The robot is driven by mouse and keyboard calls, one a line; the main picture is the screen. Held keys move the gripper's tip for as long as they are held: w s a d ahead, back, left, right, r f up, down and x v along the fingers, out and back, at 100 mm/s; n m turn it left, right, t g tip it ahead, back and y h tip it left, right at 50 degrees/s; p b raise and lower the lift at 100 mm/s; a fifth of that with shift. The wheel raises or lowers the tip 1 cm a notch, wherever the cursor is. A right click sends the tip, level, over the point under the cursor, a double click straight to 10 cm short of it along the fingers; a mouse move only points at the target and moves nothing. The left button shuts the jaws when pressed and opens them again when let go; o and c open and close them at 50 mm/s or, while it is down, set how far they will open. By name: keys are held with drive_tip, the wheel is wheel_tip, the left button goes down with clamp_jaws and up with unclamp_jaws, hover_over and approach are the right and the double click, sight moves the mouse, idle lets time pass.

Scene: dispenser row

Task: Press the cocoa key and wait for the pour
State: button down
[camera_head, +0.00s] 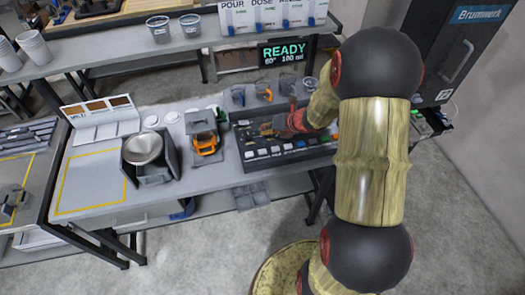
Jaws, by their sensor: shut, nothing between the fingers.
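A dark key panel (318,152) lies on the grey bench, with a row of small pale and coloured keys along its front. The key labels are too small to read, so I cannot tell which one is cocoa. My gripper (272,129) is shut and empty, low over the left back part of the panel. I cannot tell whether its tips touch anything. My arm comes in from the right and hides the panel's right end. A black display (285,53) behind reads "READY 60° 100 ml" in green.
An orange-and-grey device (206,144) and a metal bowl (143,148) in a dark holder stand left of the panel. Small dispensers (263,92) stand behind it. A yellow-outlined bench area (92,180) at left is clear. A dark Brumwerk cabinet (462,50) stands at right.

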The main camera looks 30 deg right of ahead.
sight(264, 150)
drive_tip(key=shift+f+b, duration=3.9)
drive_tip(key=shift+f, duration=0.45)
drive_tip(key=shift+f, duration=0.1)
drive_tip(key=shift+f, duration=0.3)
drive_tip(key=shift+f+b, duration=0.5)
drive_tip(key=shift+b, duration=0.1)
drive_tip(key=shift+r+p, duration=0.9)
drive_tip(key=shift+r, duration=0.05)
wheel_tip(264, 150, up, 5)
drive_tip(key=p, duration=0.4)
drive_tip(key=shift+p, duration=0.35)
